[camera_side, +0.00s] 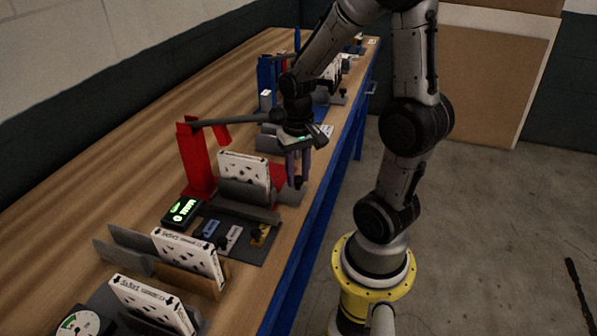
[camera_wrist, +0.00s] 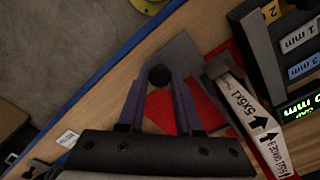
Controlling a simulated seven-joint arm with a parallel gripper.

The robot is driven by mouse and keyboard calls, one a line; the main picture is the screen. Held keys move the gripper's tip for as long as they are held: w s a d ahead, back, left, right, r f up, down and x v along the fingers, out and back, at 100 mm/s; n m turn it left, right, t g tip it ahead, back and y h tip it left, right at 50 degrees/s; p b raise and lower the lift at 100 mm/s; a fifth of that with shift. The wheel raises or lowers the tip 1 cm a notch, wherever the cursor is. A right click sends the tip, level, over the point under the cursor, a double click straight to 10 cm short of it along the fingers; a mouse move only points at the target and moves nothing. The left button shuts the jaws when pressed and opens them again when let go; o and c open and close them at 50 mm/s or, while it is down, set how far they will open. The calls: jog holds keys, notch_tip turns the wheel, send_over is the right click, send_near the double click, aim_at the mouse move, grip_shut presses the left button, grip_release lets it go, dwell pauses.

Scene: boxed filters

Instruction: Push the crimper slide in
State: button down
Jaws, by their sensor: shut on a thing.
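The crimper (camera_side: 196,160) is a red frame with a long dark lever, standing on the bench. Its red base shows in the wrist view (camera_wrist: 232,75). A white filter box (camera_side: 244,169) stands upright in a grey holder at the crimper; its printed edge shows in the wrist view (camera_wrist: 262,125). The crimper slide (camera_side: 290,196) is a flat grey plate reaching toward the bench's front edge, also in the wrist view (camera_wrist: 183,58). My gripper (camera_side: 297,178) points down over it, with purple fingers (camera_wrist: 160,82) shut on the slide's round black knob (camera_wrist: 159,76).
A small green display (camera_side: 183,212) and a tray with labelled blocks (camera_side: 211,228) lie nearer the camera. More filter boxes (camera_side: 188,256) (camera_side: 150,303) stand in holders in front. A gauge (camera_side: 80,323) is at lower left. The bench's blue front edge is close to the knob.

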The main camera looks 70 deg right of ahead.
jog(key=c, duration=0.6)
grip_release()
jog(key=shift+a, duration=0.2)
jog(key=shift+d, duration=0.6)
jog(key=d, duration=0.7)
notch_tip(320, 180, up, 25)
jog(key=w+a+n, duration=0.3)
jog(key=a+n, duration=0.2)
jog(key=a, duration=0.3)
jog(key=w+a+n+g+h, duration=0.1)
jog(key=w+a+n, duration=0.2)
jog(key=a+n, duration=0.2)
jog(key=w+a+n+g, duration=0.1)
jog(key=w+a+n, duration=0.2)
jog(key=a, duration=0.8)
jog(key=shift+a+f+n+h, duration=0.1)
jog(key=shift+a+n+h, duration=0.1)
jog(key=shift+n, duration=0.45)
jog(key=shift+a+f+n+h, duration=0.1)
jog(key=shift+a+n+h, duration=0.1)
jog(key=shift+n, duration=0.45)
